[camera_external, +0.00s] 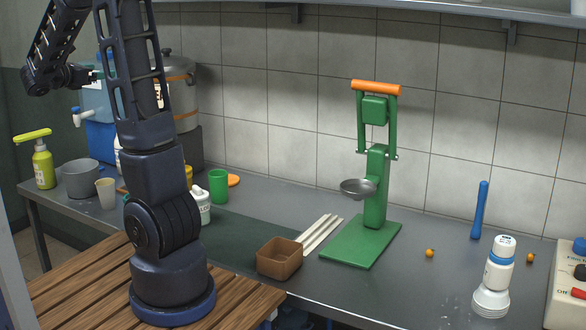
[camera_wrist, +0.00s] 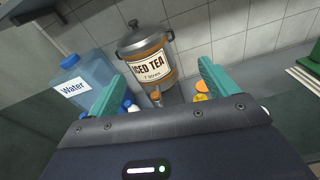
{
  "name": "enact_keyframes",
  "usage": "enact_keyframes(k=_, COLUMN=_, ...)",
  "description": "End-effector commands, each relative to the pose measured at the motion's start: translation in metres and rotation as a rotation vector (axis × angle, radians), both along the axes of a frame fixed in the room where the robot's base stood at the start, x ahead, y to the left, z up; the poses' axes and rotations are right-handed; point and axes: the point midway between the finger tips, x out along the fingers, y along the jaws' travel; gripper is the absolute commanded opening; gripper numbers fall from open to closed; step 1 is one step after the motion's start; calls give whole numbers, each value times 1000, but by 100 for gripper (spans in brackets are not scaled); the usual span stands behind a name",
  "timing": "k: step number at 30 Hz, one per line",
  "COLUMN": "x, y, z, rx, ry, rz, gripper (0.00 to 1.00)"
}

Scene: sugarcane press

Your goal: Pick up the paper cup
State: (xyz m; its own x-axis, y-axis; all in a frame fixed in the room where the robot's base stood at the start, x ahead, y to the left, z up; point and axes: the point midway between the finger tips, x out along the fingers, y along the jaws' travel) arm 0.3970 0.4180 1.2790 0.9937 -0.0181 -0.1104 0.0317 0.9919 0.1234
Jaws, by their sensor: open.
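A small beige cup (camera_external: 106,193), which looks like the paper cup, stands upright on the left part of the grey counter, just right of a grey pot. My gripper (camera_wrist: 160,70) is open and empty, with its two teal fingers spread wide. In the external view my arm is raised at the upper left, and the gripper is high above the counter, well apart from the cup. I cannot make out the cup in the wrist view.
Around the cup stand a grey pot (camera_external: 80,180), a yellow-green pump bottle (camera_external: 43,165), a blue water jug (camera_wrist: 88,80) and an iced tea dispenser (camera_wrist: 148,62). A green press (camera_external: 376,200) stands mid-counter.

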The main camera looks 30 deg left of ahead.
Motion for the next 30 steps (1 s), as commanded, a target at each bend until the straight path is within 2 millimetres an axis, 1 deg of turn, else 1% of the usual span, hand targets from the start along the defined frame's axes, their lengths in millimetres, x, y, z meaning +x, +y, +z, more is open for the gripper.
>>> enact_keyframes(k=1, x=-13, y=15, z=-2, rx=-25, ry=-20, rz=40, gripper=85)
enact_keyframes(k=3, x=-29, y=31, z=-3, rx=-56, ry=-52, rz=89, gripper=85)
enact_keyframes(k=8, x=-65, y=64, z=-7, rx=-119, ry=-120, rz=191, gripper=85)
enact_keyframes(k=17, x=-65, y=64, z=-97, rx=-125, ry=-120, rz=190, gripper=85)
enact_keyframes(k=18, x=-65, y=64, z=-111, rx=-126, ry=-120, rz=190, gripper=85)
enact_keyframes(k=20, x=-64, y=63, z=-131, rx=-126, ry=-121, rz=189, gripper=85)
enact_keyframes(k=21, x=-64, y=64, z=-147, rx=-127, ry=-120, rz=189, gripper=85)
enact_keyframes(k=23, x=-64, y=63, z=-168, rx=-127, ry=-121, rz=189, gripper=85)
enact_keyframes(k=24, x=-64, y=63, z=-183, rx=-127, ry=-121, rz=188, gripper=85)
enact_keyframes(k=29, x=-64, y=63, z=-237, rx=-125, ry=-120, rz=188, gripper=85)
enact_keyframes(k=30, x=-64, y=63, z=-250, rx=-125, ry=-120, rz=188, gripper=85)
